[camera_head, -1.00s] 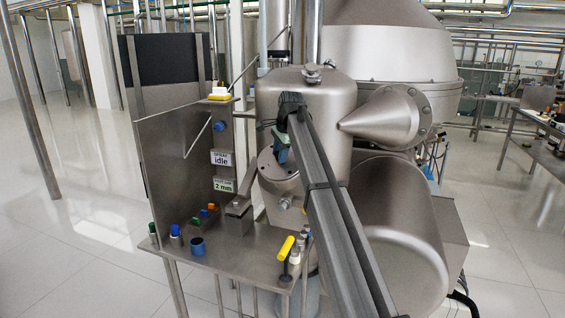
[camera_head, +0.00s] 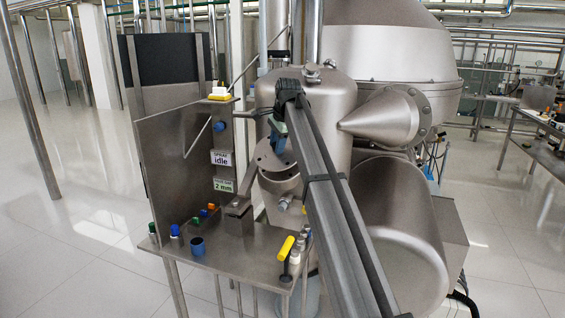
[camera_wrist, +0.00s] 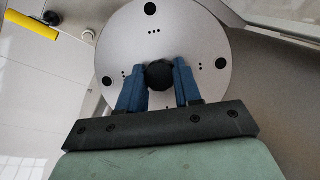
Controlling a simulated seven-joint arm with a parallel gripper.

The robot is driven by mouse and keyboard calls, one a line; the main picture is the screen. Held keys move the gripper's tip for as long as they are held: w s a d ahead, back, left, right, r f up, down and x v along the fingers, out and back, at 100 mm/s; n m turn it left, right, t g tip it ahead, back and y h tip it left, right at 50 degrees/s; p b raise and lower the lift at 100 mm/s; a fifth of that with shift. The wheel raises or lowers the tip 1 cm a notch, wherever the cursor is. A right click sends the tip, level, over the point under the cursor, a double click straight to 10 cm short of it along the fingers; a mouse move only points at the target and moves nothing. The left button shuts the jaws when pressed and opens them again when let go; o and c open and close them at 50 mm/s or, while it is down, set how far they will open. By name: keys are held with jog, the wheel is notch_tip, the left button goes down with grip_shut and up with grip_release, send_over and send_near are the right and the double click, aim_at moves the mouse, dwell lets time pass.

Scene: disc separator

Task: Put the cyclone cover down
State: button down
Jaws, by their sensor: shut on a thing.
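The cyclone cover is a round grey metal disc with a black centre knob and small dark holes. It fills the upper middle of the wrist view (camera_wrist: 205,45). In the head view the cover (camera_head: 265,158) sits over the upright cylinder (camera_head: 283,186) on the front of the machine, partly behind my arm. My gripper (camera_wrist: 158,72) is shut on the black knob (camera_wrist: 159,76), with one blue finger on each side. The cover appears slightly above the cylinder; exact contact cannot be told.
A large tank (camera_head: 320,95) and cone (camera_head: 385,115) crowd the right.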

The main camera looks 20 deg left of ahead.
jog(key=s+a+f+n+g, duration=0.25)
jog(key=s+a+f, duration=0.25)
jog(key=s+a, duration=0.45)
jog(key=shift+s+a+f+m+g+y, duration=0.25)
jog(key=shift+f+m, duration=1.05)
jog(key=shift+f, duration=4.15)
jog(key=shift+s+a+f+m+g, duration=0.35)
jog(key=shift+f+m, duration=0.9)
jog(key=shift+f, duration=4.2)
jog(key=shift+s+a+f+m+g+y, duration=0.3)
jog(key=shift+f+m, duration=1)
jog(key=shift+f, duration=4.15)
jog(key=shift+w+d+f, duration=0.1)
jog(key=shift+d, duration=0.05)
jog(key=c, duration=0.8)
grip_release()
